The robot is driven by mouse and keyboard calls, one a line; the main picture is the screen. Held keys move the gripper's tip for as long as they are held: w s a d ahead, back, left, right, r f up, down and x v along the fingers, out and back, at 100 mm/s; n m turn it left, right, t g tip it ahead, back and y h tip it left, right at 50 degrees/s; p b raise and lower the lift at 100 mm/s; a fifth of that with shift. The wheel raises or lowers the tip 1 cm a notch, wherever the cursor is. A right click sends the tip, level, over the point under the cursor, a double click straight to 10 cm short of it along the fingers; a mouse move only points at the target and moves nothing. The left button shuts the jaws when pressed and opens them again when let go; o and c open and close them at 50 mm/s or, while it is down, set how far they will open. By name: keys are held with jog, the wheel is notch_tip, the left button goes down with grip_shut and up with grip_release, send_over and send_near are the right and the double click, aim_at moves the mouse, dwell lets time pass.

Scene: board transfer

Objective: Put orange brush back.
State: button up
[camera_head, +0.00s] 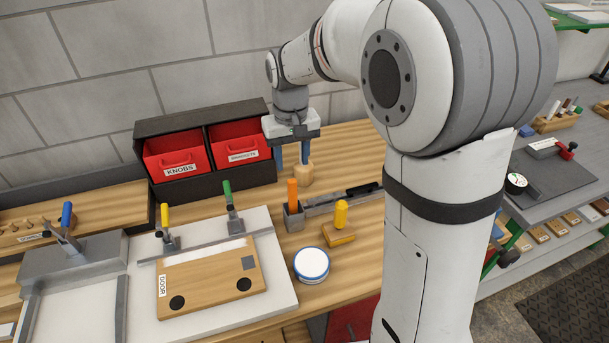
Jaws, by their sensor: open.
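An orange handle (292,194), likely the orange brush, stands upright in a small grey holder (294,219) on the wooden bench; its lower end is hidden inside. My gripper (292,165) is above the bench behind the holder, pointing down, with its two blue fingers apart. Nothing shows held between them.
Red bins (178,158) stand behind left. A grey rail (335,201) runs right of the holder. A yellow-handled block (340,236) and a round white-lidded tin (312,264) sit in front. A clamped door board (210,280) lies left. My arm hides the bench's right side.

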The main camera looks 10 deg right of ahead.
jog(key=s+d+r+m+t, duration=0.1)
jog(key=s+d, duration=0.4)
jog(key=s, duration=0.5)
jog(key=s+d+r+m+t, duration=0.1)
jog(key=s+d, duration=0.4)
jog(key=s, duration=0.6)
jog(key=shift+d+r+t, duration=0.25)
jog(key=shift+r+t, duration=0.35)
jog(key=shift+t, duration=0.2)
jog(key=shift+w+f, duration=0.1)
jog(key=shift+f, duration=0.1)
